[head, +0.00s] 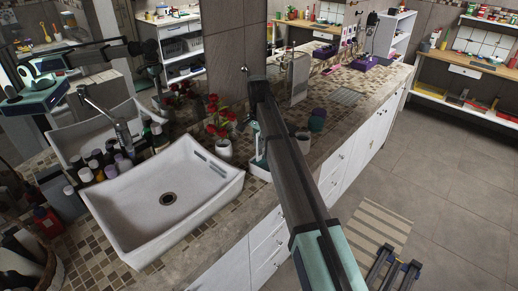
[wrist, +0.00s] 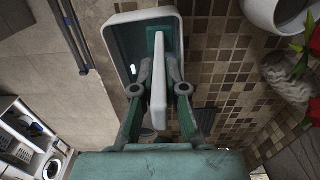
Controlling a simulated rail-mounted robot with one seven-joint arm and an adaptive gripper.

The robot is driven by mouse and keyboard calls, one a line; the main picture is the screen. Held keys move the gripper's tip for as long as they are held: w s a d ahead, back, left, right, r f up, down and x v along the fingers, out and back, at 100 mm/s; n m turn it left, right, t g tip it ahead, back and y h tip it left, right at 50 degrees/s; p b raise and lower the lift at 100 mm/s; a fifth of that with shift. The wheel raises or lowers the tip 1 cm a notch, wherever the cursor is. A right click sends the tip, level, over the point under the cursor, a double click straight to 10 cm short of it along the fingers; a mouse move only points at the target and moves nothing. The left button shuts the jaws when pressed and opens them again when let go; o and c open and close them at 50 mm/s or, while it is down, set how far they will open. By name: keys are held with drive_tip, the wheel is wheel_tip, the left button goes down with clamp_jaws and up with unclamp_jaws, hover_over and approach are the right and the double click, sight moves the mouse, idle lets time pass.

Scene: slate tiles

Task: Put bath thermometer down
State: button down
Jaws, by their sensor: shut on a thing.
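My gripper (wrist: 159,88) has green fingers with grey tips. They are shut on a slim white piece, which I take to be the bath thermometer (wrist: 159,103). A white-rimmed tray with a dark teal inside (wrist: 109,45) lies just past the fingertips in the wrist view. The thermometer overlaps it there, and I cannot tell whether they touch. In the head view the white tray (head: 262,172) is at the counter's front edge, right of the sink. My arm hides part of that spot.
The white sink (head: 168,198) is to the left. A white pot with red flowers (head: 223,147) stands close behind the tray. Several bottles (head: 113,163) crowd beyond the sink. The counter falls off to the floor in front.

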sight(259, 160)
drive_tip(key=shift+f+p, duration=0.65)
drive_tip(key=shift+f, duration=1.6)
drive_tip(key=shift+f, duration=0.15)
drive_tip(key=c, duration=1.2)
unclamp_jaws()
wheel_tip(259, 160, up, 12)
drive_tip(key=b, duration=0.3)
